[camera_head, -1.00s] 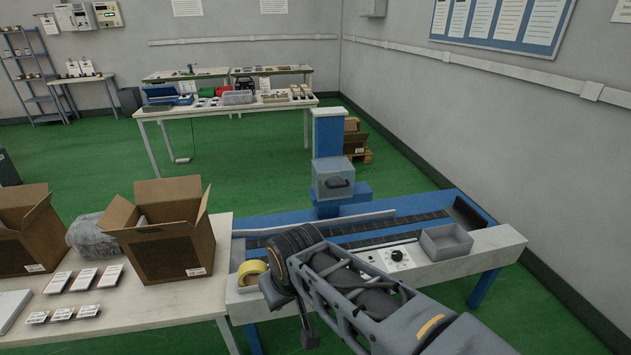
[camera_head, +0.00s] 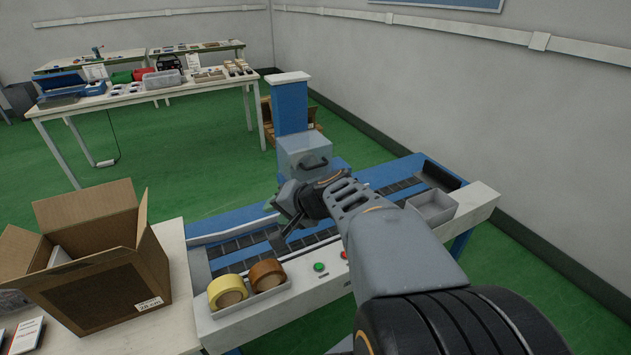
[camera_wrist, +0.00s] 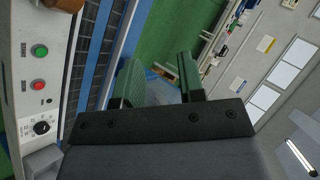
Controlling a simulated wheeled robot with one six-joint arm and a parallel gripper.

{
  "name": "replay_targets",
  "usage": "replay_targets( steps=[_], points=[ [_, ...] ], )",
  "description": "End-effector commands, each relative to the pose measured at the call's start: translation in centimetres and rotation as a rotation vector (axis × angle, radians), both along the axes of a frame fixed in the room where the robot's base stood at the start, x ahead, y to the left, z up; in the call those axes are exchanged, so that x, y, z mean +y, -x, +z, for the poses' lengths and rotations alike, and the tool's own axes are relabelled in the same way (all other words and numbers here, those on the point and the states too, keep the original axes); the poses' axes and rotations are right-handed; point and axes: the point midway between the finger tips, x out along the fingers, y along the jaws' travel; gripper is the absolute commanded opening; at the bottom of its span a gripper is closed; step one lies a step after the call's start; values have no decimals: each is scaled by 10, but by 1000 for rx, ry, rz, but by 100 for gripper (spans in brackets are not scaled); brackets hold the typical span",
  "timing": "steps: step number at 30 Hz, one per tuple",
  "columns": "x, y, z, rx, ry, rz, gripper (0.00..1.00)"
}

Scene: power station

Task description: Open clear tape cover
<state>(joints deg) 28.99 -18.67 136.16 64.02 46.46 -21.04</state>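The clear tape cover (camera_head: 303,155) is a see-through box with a dark handle on its front. It sits on the blue column (camera_head: 291,108) of the conveyor machine and looks closed. My gripper (camera_head: 282,212) is over the conveyor, just in front of and below the cover in the head view. In the wrist view its two green fingers (camera_wrist: 160,80) stand apart, with nothing clearly held between them. A pale, see-through surface shows behind the fingers, perhaps the cover. I cannot tell whether the fingers touch the handle; my wrist hides part of the cover's lower side.
Yellow tape (camera_head: 227,291) and brown tape (camera_head: 267,275) sit in a tray at the conveyor's front left. A grey bin (camera_head: 432,208) is at the right. An open cardboard box (camera_head: 100,265) stands left. Start and stop buttons (camera_wrist: 39,51) line the control panel.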

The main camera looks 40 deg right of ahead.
Motion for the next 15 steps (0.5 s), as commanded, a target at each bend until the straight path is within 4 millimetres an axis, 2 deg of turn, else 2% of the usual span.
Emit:
replay_targets(
  steps=[1,5,9,12,15],
  points=[
    [-26,-9,-14,-48,-60,-103,36],
    [-86,-23,-14,-185,-186,-338,36],
    [-140,-23,-15,-296,-266,-528,36],
    [-166,-20,-15,-348,-298,-618,36],
    [-180,-20,-15,-376,-316,-667,36]
  ],
)
